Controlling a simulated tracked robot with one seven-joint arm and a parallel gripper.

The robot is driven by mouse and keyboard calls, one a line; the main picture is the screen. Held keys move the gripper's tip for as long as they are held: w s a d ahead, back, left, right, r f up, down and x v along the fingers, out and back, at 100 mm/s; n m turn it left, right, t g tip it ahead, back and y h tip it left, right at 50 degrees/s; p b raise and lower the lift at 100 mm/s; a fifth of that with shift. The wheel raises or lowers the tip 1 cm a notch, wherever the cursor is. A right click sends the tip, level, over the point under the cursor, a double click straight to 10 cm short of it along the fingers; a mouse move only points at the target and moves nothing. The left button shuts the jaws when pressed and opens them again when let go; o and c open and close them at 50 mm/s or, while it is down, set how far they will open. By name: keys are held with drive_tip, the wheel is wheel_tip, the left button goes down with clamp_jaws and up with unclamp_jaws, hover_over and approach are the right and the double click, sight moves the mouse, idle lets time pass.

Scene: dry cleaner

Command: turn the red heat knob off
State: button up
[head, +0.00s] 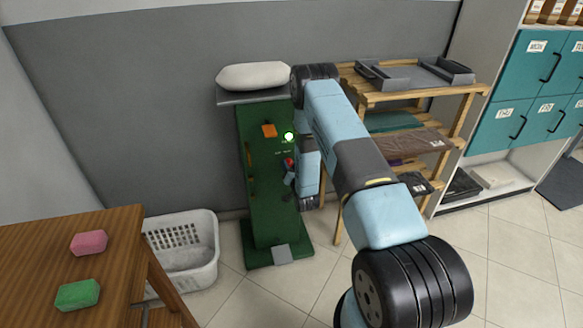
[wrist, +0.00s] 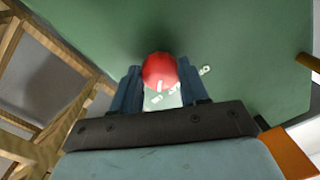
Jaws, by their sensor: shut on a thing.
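The red heat knob (wrist: 160,70) sits on the green panel of the pressing machine (head: 258,215). In the wrist view a pale mark shows on the knob's face, and small white labels (wrist: 175,91) lie beside it on the panel. My gripper (wrist: 161,88) is at the knob, one finger on each side, shut on it. In the head view the knob (head: 289,162) is small and partly hidden by my gripper and arm. A lit green lamp (head: 289,136) shows on the panel above it. I cannot read which setting the mark points to.
A wooden shelf rack (head: 412,93) stands close to the right of the machine, behind my arm. A white laundry basket (head: 182,250) is to its left. A wooden table (head: 70,265) with pink and green blocks is at the front left. Tiled floor is clear in front.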

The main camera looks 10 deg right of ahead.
drive_tip(key=c, duration=0.5)
drive_tip(key=shift+d, duration=0.25)
drive_tip(key=shift+a, duration=0.1)
drive_tip(key=shift+n, duration=0.8)
drive_tip(key=n, duration=1.1)
drive_tip(key=shift+a+g+h, duration=0.15)
drive_tip(key=shift+g+h, duration=0.15)
drive_tip(key=n, duration=0.4)
drive_tip(key=shift+a+n, duration=0.1)
drive_tip(key=shift+n, duration=0.2)
